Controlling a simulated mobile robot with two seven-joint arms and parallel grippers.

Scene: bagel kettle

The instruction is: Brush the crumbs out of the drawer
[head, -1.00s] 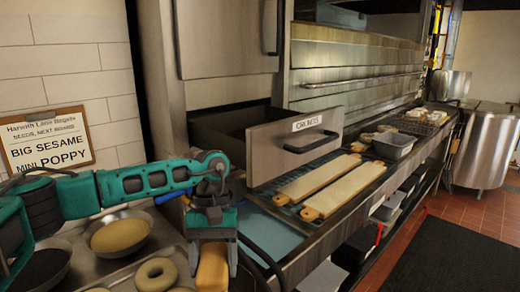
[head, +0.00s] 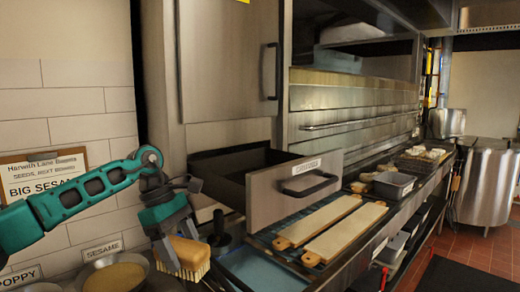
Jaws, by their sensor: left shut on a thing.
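The drawer (head: 295,192) labelled "CRUMBS" is pulled out from the steel cabinet. Its dark inside shows behind the front panel, and from this angle I cannot see crumbs in it. My left gripper (head: 182,258) is shut on a brush (head: 190,252) with a tan wooden block and pale bristles. The brush is tilted, left of and below the drawer, apart from it, above the counter by the sesame bowl. My right gripper is not in view.
A bowl (head: 115,274) under a "SESAME" label stands below my left gripper. Two wooden boards (head: 330,220) lie on the counter right of the drawer. A grey bin (head: 394,184) is farther back. A closed cabinet door (head: 228,60) is above the drawer.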

